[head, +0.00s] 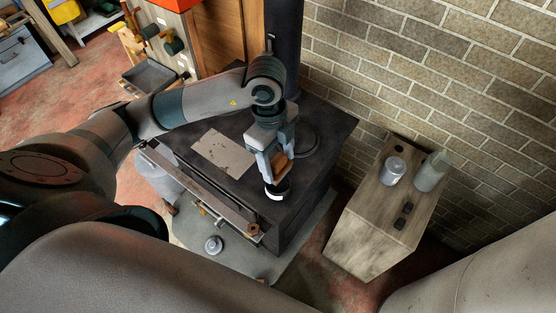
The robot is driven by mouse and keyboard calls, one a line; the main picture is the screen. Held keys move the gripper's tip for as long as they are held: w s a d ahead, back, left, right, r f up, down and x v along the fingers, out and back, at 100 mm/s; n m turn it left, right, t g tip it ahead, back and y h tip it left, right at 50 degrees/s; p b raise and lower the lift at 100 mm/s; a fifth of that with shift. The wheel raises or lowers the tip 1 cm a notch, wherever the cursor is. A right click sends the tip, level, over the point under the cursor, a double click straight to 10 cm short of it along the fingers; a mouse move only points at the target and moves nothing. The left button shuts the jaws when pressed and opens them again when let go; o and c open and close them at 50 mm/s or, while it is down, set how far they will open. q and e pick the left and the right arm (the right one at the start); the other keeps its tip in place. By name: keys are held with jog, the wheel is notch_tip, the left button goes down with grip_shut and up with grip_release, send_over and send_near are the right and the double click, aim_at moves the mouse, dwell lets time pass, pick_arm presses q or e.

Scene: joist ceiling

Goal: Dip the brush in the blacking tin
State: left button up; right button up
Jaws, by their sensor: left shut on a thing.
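My left gripper (275,155) points down over the black stove (313,175), shut on a brush. The brush (279,164) has a light wooden body between the fingers, with a dark and white end below them. That end is by the stove top's front edge; I cannot tell whether it touches. A small round tin (213,244) sits on the grey floor slab in front of the stove. A silvery tin (392,170) stands on a wooden box to the right. I cannot read a label on either tin. The brush is apart from both. My right gripper is not in view.
The wooden box (362,243) also carries a grey cup-like vessel (430,172) and small black blocks (403,215). A rail (205,187) runs along the stove's front. A light sheet (222,154) lies on the stove top. A brick wall (440,75) stands behind.

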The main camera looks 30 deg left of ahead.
pick_arm(q)
jog(key=shift+r+p, duration=0.7)
jog(key=shift+r, duration=0.45)
jog(key=shift+m, duration=0.3)
